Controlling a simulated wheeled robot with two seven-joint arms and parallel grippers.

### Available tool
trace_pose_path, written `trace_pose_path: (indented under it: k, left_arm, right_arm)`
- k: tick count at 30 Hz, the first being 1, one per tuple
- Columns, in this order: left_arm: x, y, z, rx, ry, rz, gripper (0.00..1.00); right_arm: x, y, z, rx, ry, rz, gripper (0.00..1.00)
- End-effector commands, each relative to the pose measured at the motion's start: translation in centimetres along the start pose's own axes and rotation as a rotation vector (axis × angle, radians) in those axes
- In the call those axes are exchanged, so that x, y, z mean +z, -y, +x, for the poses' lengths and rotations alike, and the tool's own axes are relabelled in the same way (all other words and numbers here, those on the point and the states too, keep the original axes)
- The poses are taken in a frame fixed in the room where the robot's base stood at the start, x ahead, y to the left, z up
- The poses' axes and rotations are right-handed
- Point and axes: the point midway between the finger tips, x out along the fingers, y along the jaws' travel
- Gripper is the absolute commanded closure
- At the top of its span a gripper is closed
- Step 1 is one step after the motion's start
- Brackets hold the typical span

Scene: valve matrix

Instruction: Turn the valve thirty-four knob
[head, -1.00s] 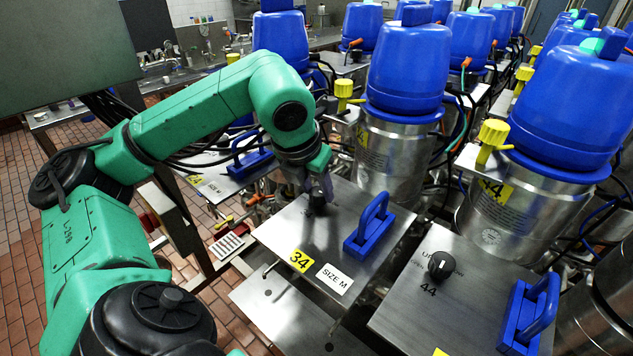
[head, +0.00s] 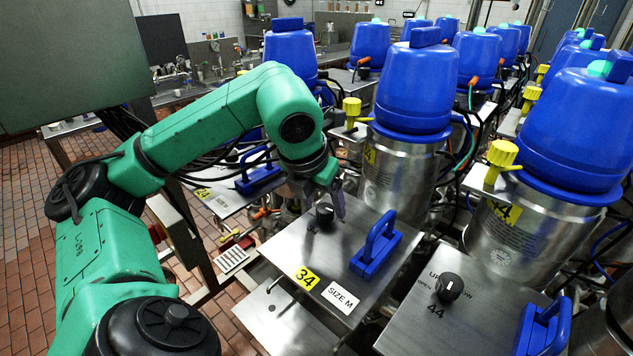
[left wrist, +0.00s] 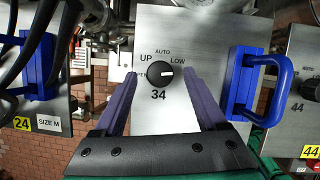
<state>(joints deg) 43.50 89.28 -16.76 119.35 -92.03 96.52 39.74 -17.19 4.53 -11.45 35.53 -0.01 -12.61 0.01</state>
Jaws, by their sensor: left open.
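The valve thirty-four knob (head: 324,213) is a small black round knob on a flat metal panel (head: 330,258) with a yellow 34 label and a SIZE M sticker. In the left wrist view the knob (left wrist: 160,74) sits above the printed 34, with UP, AUTO and LOW around it. Its white mark points right, toward LOW. My left gripper (head: 324,204) is open at the knob. In the left wrist view its two purple fingers (left wrist: 165,85) stand wide on either side of the knob, with clear gaps. My right gripper is not in view.
A blue handle (head: 376,246) stands on the same panel, right of the knob. The panel for valve 44 (head: 425,318) has its own black knob (head: 450,287). Blue-topped metal canisters (head: 415,95) with yellow taps stand behind. Panel 24 (head: 222,200) lies to the left.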

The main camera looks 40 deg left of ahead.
Motion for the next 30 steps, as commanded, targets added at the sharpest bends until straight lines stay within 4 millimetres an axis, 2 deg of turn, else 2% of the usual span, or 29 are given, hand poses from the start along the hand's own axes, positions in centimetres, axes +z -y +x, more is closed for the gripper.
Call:
trace_pose_path:
  k: [5, 9, 13, 17, 30]
  left_arm:
    - [0.3, 0.1, -5.3, -0.005, 0.009, 0.001, 0.26]
    - [0.4, 0.1, -9.8, -0.005, 0.008, 0.001, 0.26]
    - [0.3, -0.1, -12.6, 0.001, 0.006, 0.001, 0.26]
    - [0.1, 0.0, -13.4, 0.000, 0.003, 0.000, 0.26]
    - [0.0, 0.0, -13.2, 0.000, 0.002, 0.000, 0.26]
  right_arm:
    - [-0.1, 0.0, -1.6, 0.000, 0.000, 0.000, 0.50]
    - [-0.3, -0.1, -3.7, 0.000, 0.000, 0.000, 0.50]
    - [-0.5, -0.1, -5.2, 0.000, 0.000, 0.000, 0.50]
    - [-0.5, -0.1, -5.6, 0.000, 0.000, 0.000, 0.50]
    - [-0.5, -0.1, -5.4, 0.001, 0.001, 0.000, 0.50]
